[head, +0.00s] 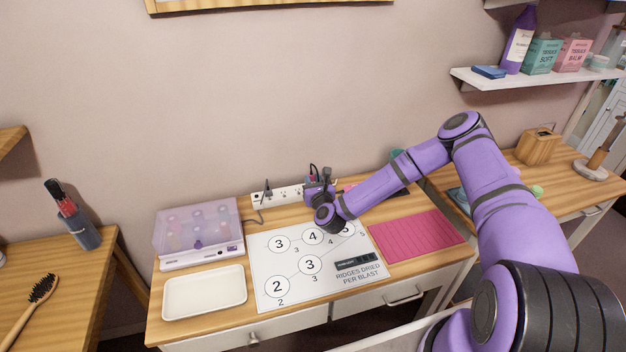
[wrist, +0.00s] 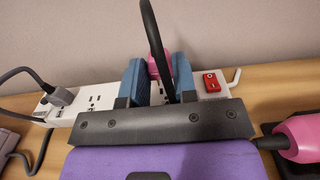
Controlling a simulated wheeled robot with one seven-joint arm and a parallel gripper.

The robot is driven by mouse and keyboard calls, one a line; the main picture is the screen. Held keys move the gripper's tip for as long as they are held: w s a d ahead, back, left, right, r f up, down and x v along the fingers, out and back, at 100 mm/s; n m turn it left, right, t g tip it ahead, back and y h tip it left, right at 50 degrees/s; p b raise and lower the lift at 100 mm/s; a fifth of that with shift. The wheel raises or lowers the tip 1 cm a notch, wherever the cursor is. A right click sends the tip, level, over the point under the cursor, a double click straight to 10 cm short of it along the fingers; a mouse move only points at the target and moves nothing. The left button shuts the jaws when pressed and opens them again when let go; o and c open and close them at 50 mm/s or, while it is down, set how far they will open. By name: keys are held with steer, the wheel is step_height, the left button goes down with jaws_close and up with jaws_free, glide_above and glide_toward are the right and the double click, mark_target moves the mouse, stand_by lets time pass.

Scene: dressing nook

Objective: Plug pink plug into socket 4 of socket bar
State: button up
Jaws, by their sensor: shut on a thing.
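The pink plug (wrist: 153,68) sits between the two blue fingers of my gripper (wrist: 154,82) in the wrist view, with a black cord arching up from it. My gripper (head: 318,188) is shut on the plug at the white socket bar (head: 264,198) in the head view. The socket bar (wrist: 88,88) runs along the wall behind the fingers. A grey plug (wrist: 61,96) is in its left part, with open outlets to the right of it. My gripper hides the plug's prongs and the outlet behind; I cannot tell whether the plug is in.
A red switch (wrist: 211,82) is at the bar's right. A pink rounded object (wrist: 301,136) lies close at right. A number sheet (head: 285,265), pink mat (head: 418,235), white tray (head: 204,292) and clear lilac case (head: 198,232) cover much of the tabletop.

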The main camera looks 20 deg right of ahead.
steer(key=shift+f, duration=1.15)
steer(key=o, duration=1)
steer(key=shift+f, duration=0.1)
steer(key=s, duration=1)
steer(key=shift+s, duration=0.4)
steer(key=shift+c, duration=0.5)
